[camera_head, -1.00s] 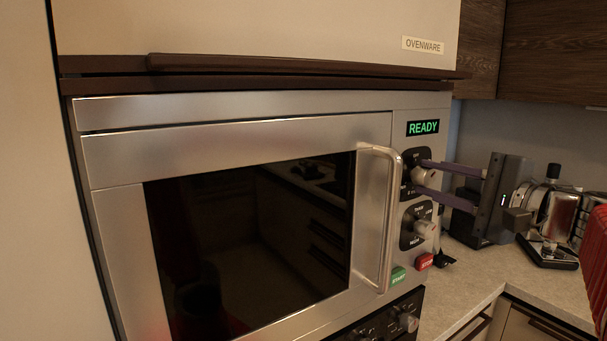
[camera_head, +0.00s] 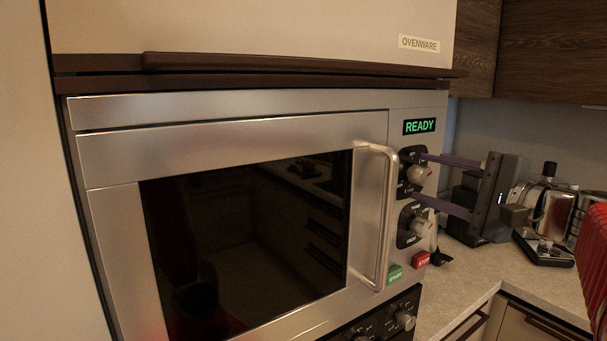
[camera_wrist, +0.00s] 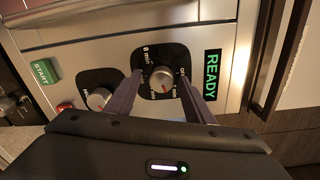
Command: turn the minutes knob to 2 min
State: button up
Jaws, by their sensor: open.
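The upper knob on the microwave's control panel, the minutes knob (camera_head: 420,174), is a grey dial on a black plate under the READY display. It also shows in the wrist view (camera_wrist: 161,77), with minute labels around it. Its red pointer mark faces the lower side of the wrist picture; the label there is too small and partly hidden to read surely. My gripper (camera_head: 418,177) is open, with its two purple fingers on either side of this knob. In the wrist view, the fingertips (camera_wrist: 160,70) straddle the knob with gaps visible.
The lower knob (camera_head: 423,228) sits just below, close to my lower finger. The green START button (camera_head: 394,274) and red STOP button (camera_head: 421,260) are beneath. The vertical door handle (camera_head: 386,215) stands out left of the knobs. A chrome appliance (camera_head: 556,215) stands on the counter at right.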

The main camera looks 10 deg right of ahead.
jog(key=shift+s, duration=0.1)
jog(key=v, duration=1.3)
jog(key=shift+s, duration=0.3)
jog(key=m, duration=1.2)
jog(key=shift+w+a+f+m+t, duration=0.1)
jog(key=shift+w+f+m+t, duration=0.1)
jog(key=shift+f+m+t, duration=0.15)
jog(key=shift+w+r, duration=0.1)
jog(key=shift+x, duration=6.85)
